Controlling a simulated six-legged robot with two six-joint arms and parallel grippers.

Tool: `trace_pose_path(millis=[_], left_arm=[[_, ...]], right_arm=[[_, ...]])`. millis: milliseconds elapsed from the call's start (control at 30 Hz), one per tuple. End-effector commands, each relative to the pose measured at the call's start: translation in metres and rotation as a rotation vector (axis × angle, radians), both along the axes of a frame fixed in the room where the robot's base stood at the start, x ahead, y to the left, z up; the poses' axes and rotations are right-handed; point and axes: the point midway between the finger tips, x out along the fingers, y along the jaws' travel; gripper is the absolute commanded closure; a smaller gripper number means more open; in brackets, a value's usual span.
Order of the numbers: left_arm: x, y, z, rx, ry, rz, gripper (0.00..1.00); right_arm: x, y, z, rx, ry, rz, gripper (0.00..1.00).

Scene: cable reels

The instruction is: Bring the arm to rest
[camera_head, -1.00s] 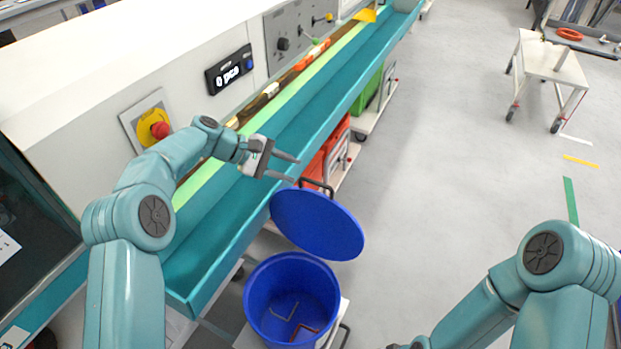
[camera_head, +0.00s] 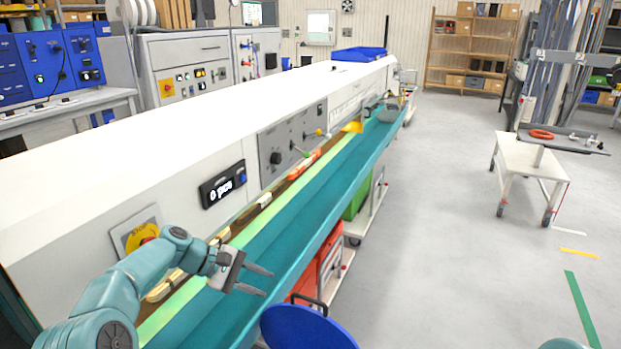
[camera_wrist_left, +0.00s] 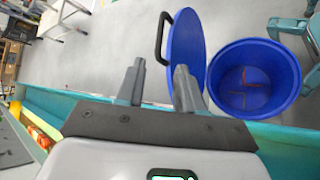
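My left gripper (camera_head: 262,281) is over the teal trough (camera_head: 290,238) of the long white machine in the head view. Its two fingers are apart with nothing between them. In the left wrist view the same gripper (camera_wrist_left: 158,82) also shows open and empty. Beyond its fingers are a round blue lid (camera_wrist_left: 186,45) with a dark handle and an open blue bin (camera_wrist_left: 254,78) with a few thin pieces at the bottom. In the head view only the top of the lid (camera_head: 305,328) shows at the bottom edge. My right gripper is out of the head view.
The machine's front panel carries a display (camera_head: 222,184) and a yellow emergency-stop housing (camera_head: 142,236). An orange bin (camera_head: 318,268) and a green bin (camera_head: 357,200) stand under the trough. A white trolley (camera_head: 530,158) stands on the right. The floor between is clear.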

Motion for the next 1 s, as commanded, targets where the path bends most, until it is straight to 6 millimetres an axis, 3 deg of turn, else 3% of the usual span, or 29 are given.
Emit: trace_pose_path(millis=[133,267,400,500,600,733,833,1000], left_arm=[[-0.021,-0.01,-0.079,0.127,0.047,0.006,0.63],[-0.07,-0.017,-0.168,0.314,0.056,-0.048,0.63],[-0.146,-0.023,-0.238,0.491,0.016,-0.18,0.63],[-0.206,-0.029,-0.269,0.585,-0.044,-0.306,0.63],[-0.262,-0.035,-0.282,0.639,-0.123,-0.433,0.63],[-0.317,-0.044,-0.282,0.661,-0.219,-0.555,0.63],[-0.342,-0.049,-0.278,0.66,-0.269,-0.607,0.63],[-0.354,-0.052,-0.274,0.659,-0.301,-0.632,0.63]], right_arm=[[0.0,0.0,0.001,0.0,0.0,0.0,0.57],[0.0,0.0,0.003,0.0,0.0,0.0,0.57],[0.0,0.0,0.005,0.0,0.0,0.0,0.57],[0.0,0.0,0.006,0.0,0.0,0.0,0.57],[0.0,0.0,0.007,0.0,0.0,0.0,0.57],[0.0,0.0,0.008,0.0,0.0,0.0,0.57],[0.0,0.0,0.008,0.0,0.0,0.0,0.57],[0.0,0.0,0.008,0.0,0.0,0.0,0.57]])
